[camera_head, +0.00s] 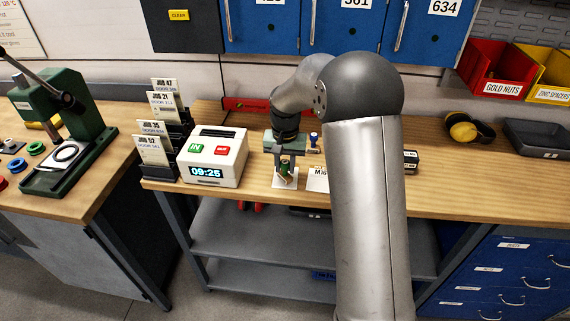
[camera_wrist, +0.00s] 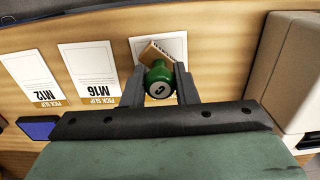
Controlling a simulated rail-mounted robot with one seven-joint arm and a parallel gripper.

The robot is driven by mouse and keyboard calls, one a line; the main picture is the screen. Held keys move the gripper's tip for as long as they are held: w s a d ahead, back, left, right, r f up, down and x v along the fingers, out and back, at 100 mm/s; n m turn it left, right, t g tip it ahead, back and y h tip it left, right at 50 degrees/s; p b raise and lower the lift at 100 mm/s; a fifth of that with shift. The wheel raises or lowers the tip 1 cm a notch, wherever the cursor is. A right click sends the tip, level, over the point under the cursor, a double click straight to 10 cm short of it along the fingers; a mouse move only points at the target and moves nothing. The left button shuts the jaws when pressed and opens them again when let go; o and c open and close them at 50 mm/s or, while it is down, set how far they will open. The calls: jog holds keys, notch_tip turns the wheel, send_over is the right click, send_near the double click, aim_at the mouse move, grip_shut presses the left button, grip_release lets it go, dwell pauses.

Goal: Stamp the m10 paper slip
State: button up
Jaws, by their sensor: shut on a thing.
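My gripper (camera_head: 285,165) is shut on a stamp with a round green knob (camera_wrist: 158,80) and a wooden block (camera_wrist: 155,52). The stamp is tilted, over a white paper slip (camera_head: 281,184) at the bench's front edge. This slip also shows in the wrist view (camera_wrist: 178,42); the stamp and fingers cover most of its print, so I cannot read its label. I cannot tell whether the stamp face touches the paper. An M16 slip (camera_wrist: 90,72) and an M12 slip (camera_wrist: 33,75) lie beside it in a row. A blue pad (camera_wrist: 38,128) lies near them.
A time clock (camera_head: 212,158) stands close left of my gripper, with card racks (camera_head: 158,140) beyond it. A blue-handled stamp (camera_head: 314,140) stands behind, to the right.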

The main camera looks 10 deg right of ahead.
jog(key=shift+f+b, duration=0.35)
jog(key=shift+f, duration=0.2)
dwell(1.2)
jog(key=shift+r, duration=0.15)
jog(key=shift+r+p, duration=2.2)
jog(key=shift+r, duration=1.25)
